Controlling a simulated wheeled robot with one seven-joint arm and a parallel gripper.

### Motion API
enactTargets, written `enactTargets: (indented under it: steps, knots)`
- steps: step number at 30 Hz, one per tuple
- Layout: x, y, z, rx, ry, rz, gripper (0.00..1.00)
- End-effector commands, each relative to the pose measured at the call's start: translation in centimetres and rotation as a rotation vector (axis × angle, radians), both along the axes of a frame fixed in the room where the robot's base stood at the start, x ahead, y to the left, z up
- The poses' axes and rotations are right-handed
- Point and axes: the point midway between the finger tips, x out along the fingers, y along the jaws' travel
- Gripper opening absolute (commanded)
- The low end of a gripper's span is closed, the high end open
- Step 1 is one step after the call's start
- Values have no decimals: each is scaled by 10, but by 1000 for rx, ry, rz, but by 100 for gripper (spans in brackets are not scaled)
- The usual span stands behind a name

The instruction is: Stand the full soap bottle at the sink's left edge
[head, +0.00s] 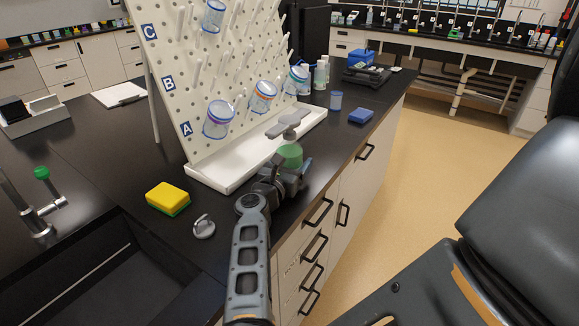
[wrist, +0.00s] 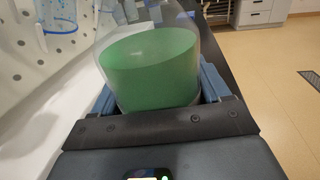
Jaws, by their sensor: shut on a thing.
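The soap bottle (head: 289,154) is clear with green soap inside and a grey pump top. My gripper (head: 285,174) is shut around its body, near the front right end of the white pegboard's tray. In the wrist view the bottle (wrist: 150,68) sits between the two fingers (wrist: 158,92), with clear wall above the green soap. I cannot tell whether its base touches the counter. The dark sink (head: 85,285) is at the lower left, with a tap (head: 40,212) with a green knob behind it.
A yellow and green sponge (head: 168,198) and a grey plug-like piece (head: 203,228) lie between sink and gripper. The white pegboard (head: 205,85) holds several beakers. A blue block (head: 361,116) and a small cup (head: 336,101) stand behind right. The counter's edge drops off right.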

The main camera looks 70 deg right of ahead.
Motion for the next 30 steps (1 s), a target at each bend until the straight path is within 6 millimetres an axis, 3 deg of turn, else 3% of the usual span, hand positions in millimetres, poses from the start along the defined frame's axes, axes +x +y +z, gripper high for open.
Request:
enactTargets:
  steps: [6,17,24,30]
  knots:
    - [0,0,1,-1,-1,-1,14]
    - [0,0,10,0,-4,-1,14]
    - [0,0,44,-2,-7,-4,14]
    - [-44,-11,71,-1,-4,-7,14]
